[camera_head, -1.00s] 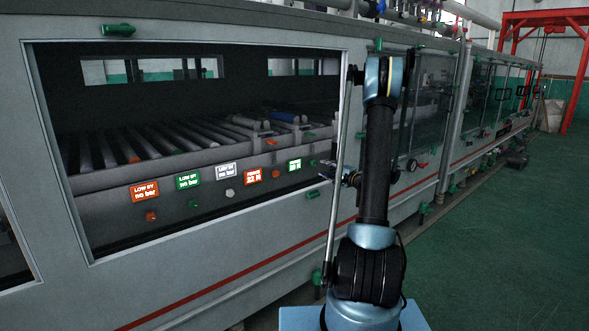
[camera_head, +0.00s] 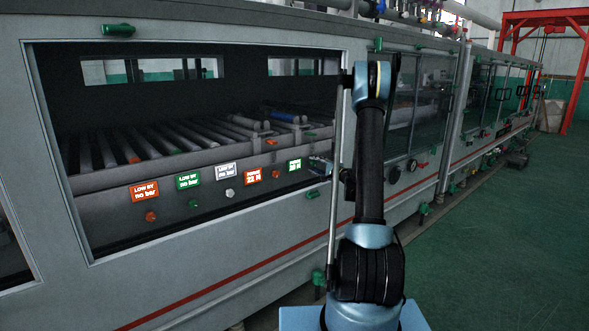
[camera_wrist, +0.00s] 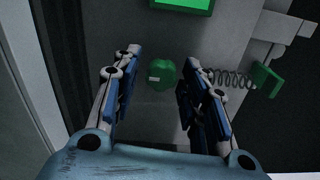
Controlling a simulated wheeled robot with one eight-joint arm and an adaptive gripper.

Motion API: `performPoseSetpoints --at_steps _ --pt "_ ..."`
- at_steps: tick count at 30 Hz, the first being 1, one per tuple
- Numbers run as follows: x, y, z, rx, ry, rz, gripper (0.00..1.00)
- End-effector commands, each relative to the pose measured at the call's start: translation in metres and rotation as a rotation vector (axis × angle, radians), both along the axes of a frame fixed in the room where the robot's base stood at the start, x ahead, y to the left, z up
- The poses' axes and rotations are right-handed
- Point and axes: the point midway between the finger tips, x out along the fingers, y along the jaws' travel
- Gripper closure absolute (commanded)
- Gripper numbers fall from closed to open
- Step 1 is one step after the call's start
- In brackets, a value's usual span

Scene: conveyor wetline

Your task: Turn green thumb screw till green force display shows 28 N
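The green thumb screw (camera_wrist: 163,74) shows in the wrist view as a rounded green knob with a small pale mark. It lies ahead of my gripper (camera_wrist: 160,72), between the lines of the two blue-padded fingers. The fingers are apart, with a gap on each side of the knob.
A coil spring (camera_wrist: 230,78) and green block (camera_wrist: 266,79) sit close to the right finger. An orange display (camera_head: 254,176) with an orange knob (camera_head: 276,175) is farther left. The window frame (camera_head: 341,115) stands right beside my arm.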

Motion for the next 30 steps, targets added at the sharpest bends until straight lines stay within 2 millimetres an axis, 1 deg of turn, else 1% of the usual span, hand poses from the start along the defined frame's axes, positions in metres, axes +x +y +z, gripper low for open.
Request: performPoseSetpoints --at_steps 2,3,5,6,7,14,24,30 --pt "-0.0001 -0.0001 0.0 0.0 0.0 0.0 0.6" --pt "-0.0002 -0.0001 0.0 0.0 0.0 0.0 0.62" --pt "-0.0002 -0.0001 0.0 0.0 0.0 0.0 0.76" --pt "-0.0002 0.0 0.0 0.0 0.0 0.0 0.85" --pt "-0.0002 0.0 0.0 0.0 0.0 0.0 0.9" --pt "-0.0006 -0.0001 -0.0006 0.014 0.011 0.0 0.9" --pt "-0.001 0.0 -0.0013 0.222 0.164 0.0 0.9" --pt "-0.0012 -0.0001 -0.0015 0.241 0.179 0.0 0.9"
